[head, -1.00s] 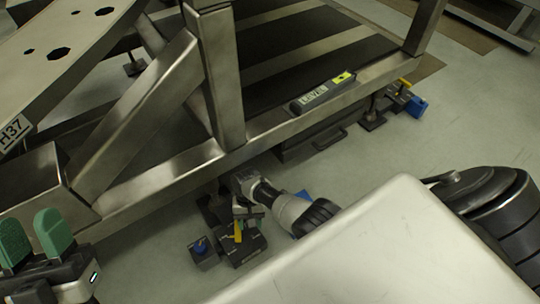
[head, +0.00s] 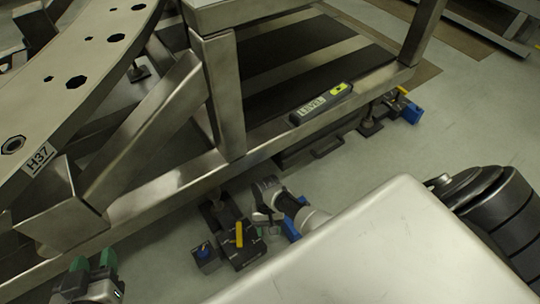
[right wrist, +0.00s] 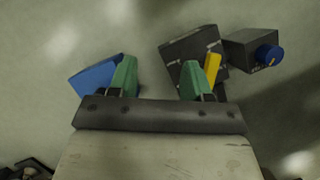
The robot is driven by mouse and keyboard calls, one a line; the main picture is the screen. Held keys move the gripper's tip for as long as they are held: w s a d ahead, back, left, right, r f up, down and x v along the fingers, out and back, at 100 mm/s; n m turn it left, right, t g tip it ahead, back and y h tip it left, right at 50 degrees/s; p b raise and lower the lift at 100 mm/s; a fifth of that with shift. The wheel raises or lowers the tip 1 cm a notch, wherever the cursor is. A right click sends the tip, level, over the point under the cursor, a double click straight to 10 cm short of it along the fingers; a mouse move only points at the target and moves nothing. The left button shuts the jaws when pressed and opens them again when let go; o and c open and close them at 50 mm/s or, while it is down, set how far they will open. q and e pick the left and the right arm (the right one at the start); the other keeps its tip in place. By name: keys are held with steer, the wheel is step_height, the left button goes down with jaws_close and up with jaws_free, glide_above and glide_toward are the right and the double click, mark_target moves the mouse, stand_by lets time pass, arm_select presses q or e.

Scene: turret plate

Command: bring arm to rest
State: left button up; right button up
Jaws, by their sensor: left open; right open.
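My left gripper (head: 92,268) is at the bottom left of the head view, with green fingertips apart and nothing seen between them. My right gripper (head: 262,222) is low beside the metal frame, above the floor and close to a black box (head: 238,252) with a yellow part. In the right wrist view, the green fingers of my right gripper (right wrist: 157,80) are wide apart with bare floor between them. The black box (right wrist: 188,48) shows behind the right-hand finger; whether they touch, I cannot tell.
A small dark box with a blue knob (head: 206,257) and a blue block (head: 293,217) lie near my right gripper. The steel frame (head: 175,178) carries a level (head: 322,102) and a curved plate marked H37 (head: 75,85).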

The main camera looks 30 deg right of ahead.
arm_select(q)
steer(key=shift+s+a+f+g, duration=0.15)
steer(key=shift+s+f+g, duration=0.25)
steer(key=shift+f, duration=0.1)
